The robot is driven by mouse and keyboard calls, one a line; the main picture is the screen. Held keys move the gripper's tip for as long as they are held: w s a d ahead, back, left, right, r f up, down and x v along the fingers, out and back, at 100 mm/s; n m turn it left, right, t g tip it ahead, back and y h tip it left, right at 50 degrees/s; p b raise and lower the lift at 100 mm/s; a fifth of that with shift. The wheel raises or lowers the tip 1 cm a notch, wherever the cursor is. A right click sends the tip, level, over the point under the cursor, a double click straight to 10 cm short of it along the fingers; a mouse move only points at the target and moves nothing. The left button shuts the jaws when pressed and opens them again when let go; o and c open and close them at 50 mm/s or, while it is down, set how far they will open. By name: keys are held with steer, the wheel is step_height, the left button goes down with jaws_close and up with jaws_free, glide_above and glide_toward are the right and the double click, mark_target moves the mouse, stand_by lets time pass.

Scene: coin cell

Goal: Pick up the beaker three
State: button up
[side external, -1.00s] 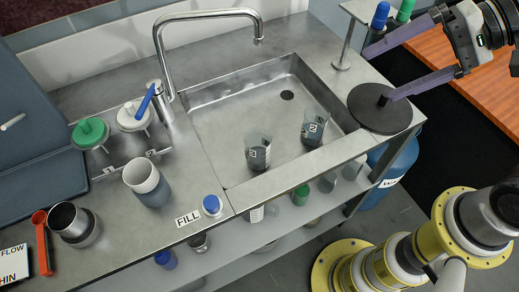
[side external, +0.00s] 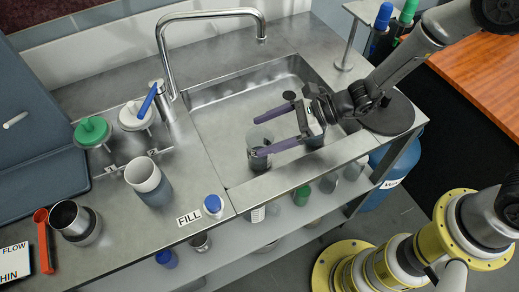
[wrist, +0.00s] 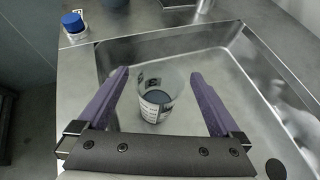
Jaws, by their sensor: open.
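A clear beaker (side external: 258,162) with a dark label stands upright in the steel sink, near its front left. In the wrist view this beaker (wrist: 158,97) stands between and beyond the fingers, and I cannot read its number for sure. My gripper (side external: 256,137) is open and reaches left over the sink, its purple fingers at the beaker. The wrist view shows the gripper (wrist: 160,74) empty, with a gap on each side of the beaker. A second labelled beaker, seen earlier to the right in the sink, is now hidden behind my gripper.
The sink (side external: 215,118) has raised walls and a tall faucet (side external: 163,50) at its back left. A blue-capped bottle (side external: 213,205) and a white cup (side external: 143,176) stand on the left counter. A round black disc (side external: 388,116) lies at the right.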

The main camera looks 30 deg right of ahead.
mark_target(249, 152)
step_height(249, 152, down, 4)
steer(key=shift+f, duration=0.25)
steer(key=x, duration=0.5)
steer(key=shift+f, duration=0.25)
steer(key=shift+w, duration=0.1)
steer(key=c, duration=1.4)
